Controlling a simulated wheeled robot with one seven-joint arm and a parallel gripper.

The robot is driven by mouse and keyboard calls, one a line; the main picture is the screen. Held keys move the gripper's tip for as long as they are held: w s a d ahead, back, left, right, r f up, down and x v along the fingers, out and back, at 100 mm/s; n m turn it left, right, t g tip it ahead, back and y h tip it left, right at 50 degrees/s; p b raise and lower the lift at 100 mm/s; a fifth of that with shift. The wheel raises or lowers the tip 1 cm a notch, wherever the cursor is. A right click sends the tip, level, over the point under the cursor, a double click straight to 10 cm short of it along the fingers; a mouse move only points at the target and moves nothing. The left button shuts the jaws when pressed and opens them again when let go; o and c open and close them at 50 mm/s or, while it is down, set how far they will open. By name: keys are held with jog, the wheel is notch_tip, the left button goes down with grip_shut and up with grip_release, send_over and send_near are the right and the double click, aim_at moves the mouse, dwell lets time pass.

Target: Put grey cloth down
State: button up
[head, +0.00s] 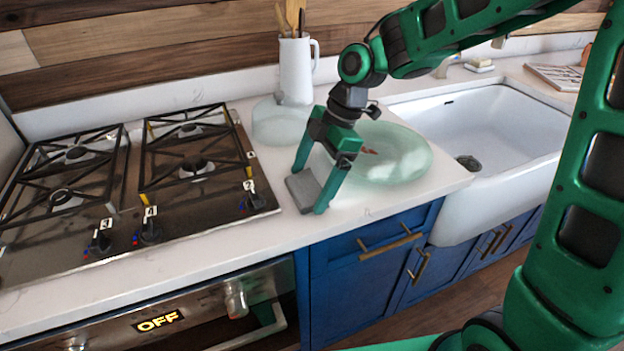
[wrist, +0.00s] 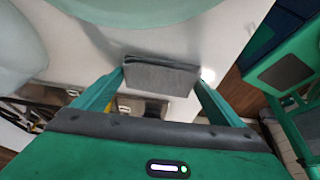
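The grey cloth (head: 303,191) is a small folded block at the white counter, between the stove and the glass bowl. My gripper (head: 308,190) points down with one finger on each side of it. In the wrist view the cloth (wrist: 160,77) fills the gap between the two fingertips (wrist: 161,82), and both tips meet its ends. The gripper looks shut on the cloth. The cloth is at or just above the counter top (head: 245,228); I cannot tell if it bears on it.
A wide pale-green glass bowl (head: 405,155) stands close behind my gripper. A glass vessel (head: 275,125) and white utensil jug (head: 295,72) stand further back. The gas stove (head: 130,185) is left, the white sink (head: 480,115) right. The counter's front edge is near.

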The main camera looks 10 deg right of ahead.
jog(key=shift+s+f, duration=0.45)
jog(key=shift+f, duration=0.15)
dwell(0.3)
jog(key=shift+w+r, duration=0.25)
jog(key=shift+r, duration=0.1)
jog(key=shift+w+d+r, duration=0.2)
jog(key=shift+w+r, duration=0.25)
jog(key=shift+w, duration=0.05)
jog(key=shift+w+d+r, duration=0.2)
jog(key=shift+w+r, duration=0.25)
jog(key=shift+w, duration=0.05)
jog(key=s+v, duration=0.1)
jog(key=v, duration=0.9)
jog(key=shift+r, duration=0.35)
jog(key=shift+s+a, duration=0.1)
jog(key=shift+s, duration=0.05)
